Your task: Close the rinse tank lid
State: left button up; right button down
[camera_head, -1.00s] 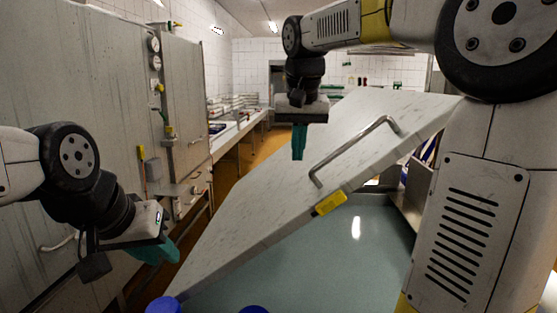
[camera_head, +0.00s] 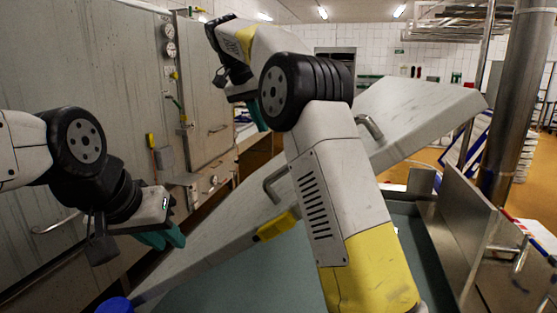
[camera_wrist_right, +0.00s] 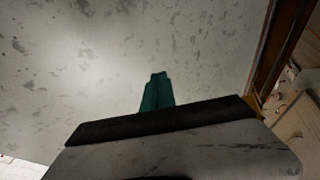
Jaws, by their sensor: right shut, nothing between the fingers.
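The rinse tank lid (camera_head: 412,115) is a pale, speckled slab. It stands tilted over the tank (camera_head: 235,285), low at the left and high at the right, with a gap beneath. Its bent metal handle (camera_head: 370,128) is partly hidden by my right arm, and a yellow tag (camera_head: 276,225) sits on its near edge. My right gripper (camera_head: 258,116) is shut and empty beyond the arm, mostly hidden. In the right wrist view its green fingers (camera_wrist_right: 157,92) point at a broad speckled pale surface; contact cannot be told. My left gripper (camera_head: 168,239) is left of the lid, its finger gap unclear.
Grey steel cabinets (camera_head: 75,110) with gauges stand at the left, close to my left arm. A blue round object (camera_head: 114,305) is at the bottom edge. At the right are a steel panel (camera_head: 462,225) and a thick steel column (camera_head: 525,100).

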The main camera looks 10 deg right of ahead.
jog(key=x, duration=0.9)
jog(key=shift+d+f, duration=0.15)
jog(key=shift+f, duration=0.15)
jog(key=d+f, duration=0.1)
jog(key=s+d+f, duration=0.1)
jog(key=shift+f, duration=0.35)
jog(key=shift+d+f, duration=0.1)
